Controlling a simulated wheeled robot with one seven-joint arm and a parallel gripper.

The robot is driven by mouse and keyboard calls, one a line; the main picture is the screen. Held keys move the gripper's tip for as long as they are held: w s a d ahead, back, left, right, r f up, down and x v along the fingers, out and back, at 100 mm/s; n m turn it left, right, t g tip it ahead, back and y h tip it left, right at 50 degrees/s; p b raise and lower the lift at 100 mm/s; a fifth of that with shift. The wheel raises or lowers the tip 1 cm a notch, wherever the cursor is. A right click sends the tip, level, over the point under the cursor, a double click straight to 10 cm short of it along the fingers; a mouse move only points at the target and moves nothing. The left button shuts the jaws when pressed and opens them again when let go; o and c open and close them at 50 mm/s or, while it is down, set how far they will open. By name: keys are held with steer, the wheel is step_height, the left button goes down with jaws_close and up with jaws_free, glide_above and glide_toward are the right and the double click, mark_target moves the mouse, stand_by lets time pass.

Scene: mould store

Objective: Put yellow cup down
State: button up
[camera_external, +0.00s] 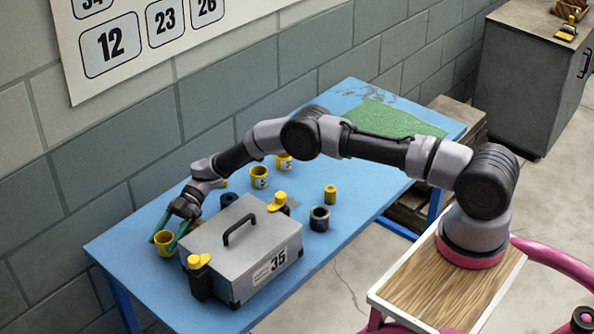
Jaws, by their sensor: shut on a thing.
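A yellow cup (165,245) is at the left part of the blue table (125,240), near the wall. My gripper (169,234) reaches down from the right with its teal fingers on either side of the cup's rim and is shut on it. The cup looks upright. I cannot tell whether its base touches the table top or hangs just above it.
A grey case (215,240) marked 35 stands close right of the held cup. The table's left end is clear.

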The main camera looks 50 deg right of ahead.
steer(key=shift+f, duration=0.55)
steer(key=o, duration=1.4)
steer(key=shift+d, duration=0.1)
